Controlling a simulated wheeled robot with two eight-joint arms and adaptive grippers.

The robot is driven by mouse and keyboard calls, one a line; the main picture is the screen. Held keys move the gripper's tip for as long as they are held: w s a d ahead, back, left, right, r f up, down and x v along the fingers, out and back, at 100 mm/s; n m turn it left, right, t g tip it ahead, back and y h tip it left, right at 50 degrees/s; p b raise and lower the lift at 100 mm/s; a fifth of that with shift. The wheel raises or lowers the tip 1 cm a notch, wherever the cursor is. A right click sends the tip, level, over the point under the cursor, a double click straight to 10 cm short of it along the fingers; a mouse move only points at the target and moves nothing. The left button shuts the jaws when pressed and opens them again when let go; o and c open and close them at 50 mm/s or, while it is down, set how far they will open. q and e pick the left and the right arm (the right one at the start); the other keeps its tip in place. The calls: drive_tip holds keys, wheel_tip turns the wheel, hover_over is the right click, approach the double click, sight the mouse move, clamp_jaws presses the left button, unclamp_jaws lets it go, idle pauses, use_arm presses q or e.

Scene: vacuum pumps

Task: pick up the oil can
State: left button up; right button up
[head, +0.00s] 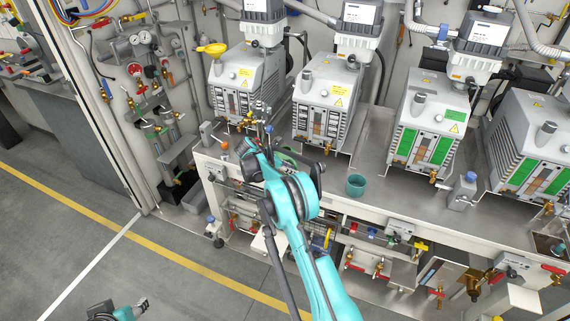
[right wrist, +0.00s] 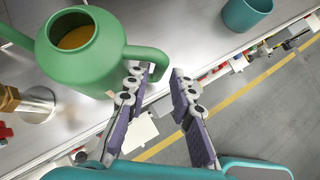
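The oil can is a green can (right wrist: 90,65) with an open round top and yellow-brown liquid inside. In the right wrist view it stands at the upper left on the grey table, with its looped handle (right wrist: 155,53) towards my right gripper (right wrist: 160,88). My right gripper is open; its left finger overlaps the handle and its right finger is clear of it. I cannot tell whether the finger touches the handle. In the head view my right arm mostly hides the can. My left gripper (head: 142,305) is low at the left, over the floor.
A teal cup (head: 356,185) stands on the table to the right of my right arm; it also shows in the right wrist view (right wrist: 247,12). Several vacuum pumps (head: 327,98) line the back of the table. A brass fitting (right wrist: 10,98) lies left of the can.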

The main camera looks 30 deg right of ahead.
drive_tip(key=shift+b+x, duration=0.35)
drive_tip(key=shift+x, duration=0.85)
drive_tip(key=b+x, duration=0.2)
drive_tip(key=x, duration=0.3)
drive_tip(key=shift+f+b, duration=0.2)
drive_tip(key=shift+b, duration=0.15)
drive_tip(key=shift+r, duration=0.1)
clamp_jaws()
